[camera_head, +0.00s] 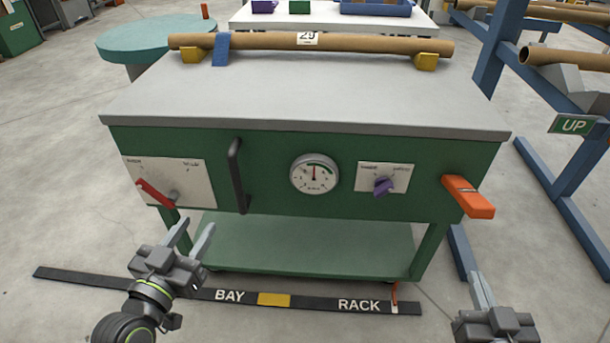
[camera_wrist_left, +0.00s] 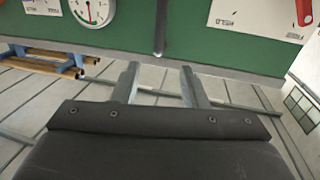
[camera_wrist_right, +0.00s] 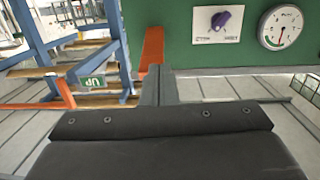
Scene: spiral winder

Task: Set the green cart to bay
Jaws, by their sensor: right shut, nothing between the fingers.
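The green cart (camera_head: 333,249) stands in front of me with a grey top (camera_head: 300,95). A black vertical handle (camera_head: 238,175) is on its front panel. A floor strip (camera_head: 130,284) below it reads BAY on the left and RACK on the right, with a yellow patch (camera_head: 273,299) between. A small orange-red pointer (camera_head: 394,293) under the cart is at the RACK end. My left gripper (camera_head: 193,236) is open and empty, below and left of the handle; the handle (camera_wrist_left: 160,28) lies ahead between its fingers. My right gripper (camera_head: 477,285) is shut and empty, below the orange lever (camera_head: 468,196).
The panel carries a red lever (camera_head: 155,193), a gauge (camera_head: 314,174) and a purple knob (camera_head: 383,186). A cardboard tube (camera_head: 380,44) rests on the cart top. A blue rack (camera_head: 541,168) with an UP sign (camera_head: 573,124) stands right. Floor at left is clear.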

